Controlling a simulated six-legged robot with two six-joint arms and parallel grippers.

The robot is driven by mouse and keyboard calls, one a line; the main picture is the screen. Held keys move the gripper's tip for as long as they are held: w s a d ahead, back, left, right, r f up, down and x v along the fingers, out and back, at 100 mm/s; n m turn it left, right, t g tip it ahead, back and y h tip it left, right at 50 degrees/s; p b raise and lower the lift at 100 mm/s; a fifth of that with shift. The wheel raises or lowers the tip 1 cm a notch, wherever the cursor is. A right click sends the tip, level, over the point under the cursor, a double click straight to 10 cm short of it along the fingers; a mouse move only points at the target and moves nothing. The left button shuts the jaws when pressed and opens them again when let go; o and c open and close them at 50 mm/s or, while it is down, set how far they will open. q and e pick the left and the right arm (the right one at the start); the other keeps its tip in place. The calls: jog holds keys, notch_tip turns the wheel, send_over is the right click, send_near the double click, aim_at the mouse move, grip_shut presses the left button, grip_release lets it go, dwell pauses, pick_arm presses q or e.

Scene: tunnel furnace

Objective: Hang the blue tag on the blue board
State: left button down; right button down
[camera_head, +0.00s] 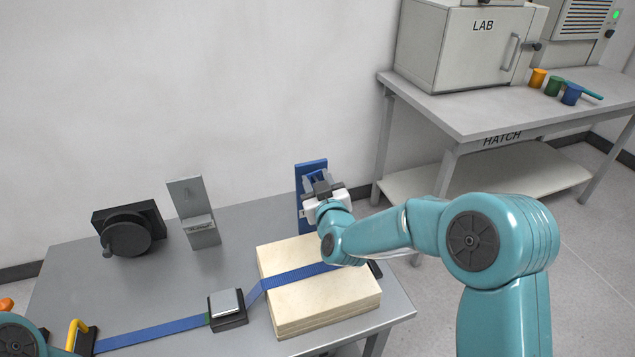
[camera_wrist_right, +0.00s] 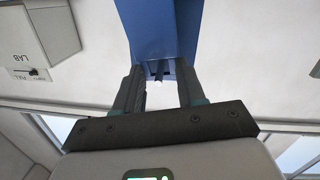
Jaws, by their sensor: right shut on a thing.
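The blue board (camera_head: 310,165) stands upright at the back right edge of the grey table in the head view. My right gripper (camera_head: 320,182) is in front of its upper part and covers much of it. The gripper is shut on a small blue piece, which I take to be the blue tag (camera_head: 316,175). In the right wrist view, blue surfaces (camera_wrist_right: 155,30) rise between and beyond the two dark fingers (camera_wrist_right: 159,92). Tag and board blend there, and I cannot tell whether they touch. Of my left arm only a joint shows at the lower left; its gripper is out of view.
Below my right forearm a pale block (camera_head: 325,300) lies under a blue strap (camera_head: 155,333) with a buckle (camera_head: 228,308). A grey upright stand (camera_head: 190,205) and a black crank unit (camera_head: 127,232) stand at the back left. A lab bench (camera_head: 500,105) is at right.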

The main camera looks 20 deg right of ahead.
jog(key=c, duration=0.6)
grip_release()
jog(key=s, duration=0.5)
jog(key=s+b, duration=0.1)
jog(key=s, duration=0.5)
jog(key=s+a+r+b, duration=0.1)
jog(key=s, duration=0.4)
jog(key=shift+s+r, duration=0.1)
jog(key=shift+s, duration=0.05)
jog(key=shift+s, duration=0.1)
